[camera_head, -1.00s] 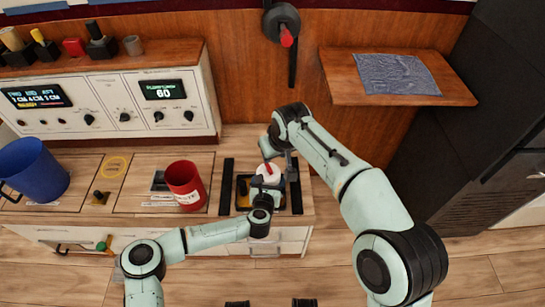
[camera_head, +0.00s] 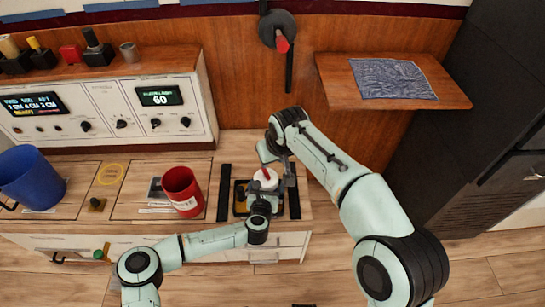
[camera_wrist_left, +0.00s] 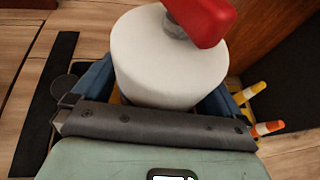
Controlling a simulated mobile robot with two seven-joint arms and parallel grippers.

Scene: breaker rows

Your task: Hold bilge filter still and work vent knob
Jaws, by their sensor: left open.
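The bilge filter (camera_head: 266,182) is a white upright cylinder in a dark holder (camera_head: 294,203) on the low counter. The red vent knob (camera_head: 266,172) sits on top of it. In the left wrist view the filter (camera_wrist_left: 160,65) stands just ahead of my left palm, with the knob (camera_wrist_left: 203,18) tilted over its top. My left gripper (camera_head: 262,195) is open at the filter's near side; blue parts flank the filter on both sides. I cannot tell whether they touch it. My right gripper (camera_head: 286,170) hangs beside the filter and knob; its fingers are too small to read.
A red mug (camera_head: 182,190) and a blue mug (camera_head: 31,178) stand left on the counter. A control panel (camera_head: 110,112) is behind them. A wooden shelf (camera_head: 440,95) with a grey cloth (camera_head: 392,78) juts out at right. Yellow and orange tips (camera_wrist_left: 268,128) show beside the holder.

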